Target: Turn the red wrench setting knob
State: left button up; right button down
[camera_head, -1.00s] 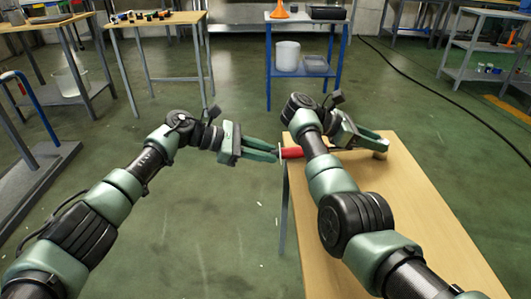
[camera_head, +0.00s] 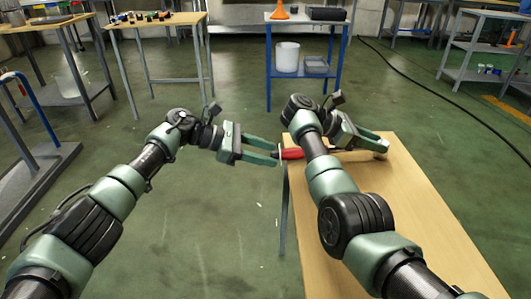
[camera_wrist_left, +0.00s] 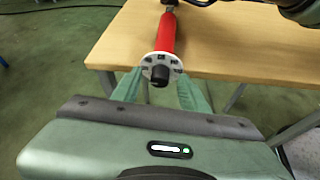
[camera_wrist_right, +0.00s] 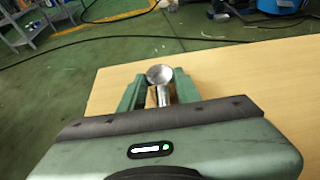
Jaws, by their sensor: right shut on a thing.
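The red wrench (camera_head: 293,153) extends over the left edge of the wooden table. In the left wrist view its red handle (camera_wrist_left: 166,33) ends in a pale round dial plate (camera_wrist_left: 149,64) with a black setting knob (camera_wrist_left: 160,76). My left gripper (camera_head: 277,156) is open, with its fingers spread on both sides of the knob and a visible gap to it. My right gripper (camera_head: 386,144) is shut on the wrench's metal head end (camera_wrist_right: 160,75), which shows between its fingers in the right wrist view. My right arm hides part of the wrench in the head view.
The wooden table (camera_head: 420,220) is bare to the right of and below the wrench. A blue cart (camera_head: 340,60) with a white bucket (camera_head: 288,56) stands behind. Another table (camera_head: 155,19) with small parts is at the back left. The floor left of the table is clear.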

pick_arm(q)
jog(key=shift+a, duration=0.1)
jog(key=v, duration=1.1)
jog(key=shift+a+r, duration=0.2)
jog(key=shift+a, duration=0.15)
pick_arm(e)
jog(key=c, duration=0.9)
grip_release()
jog(key=shift+v, duration=3.8)
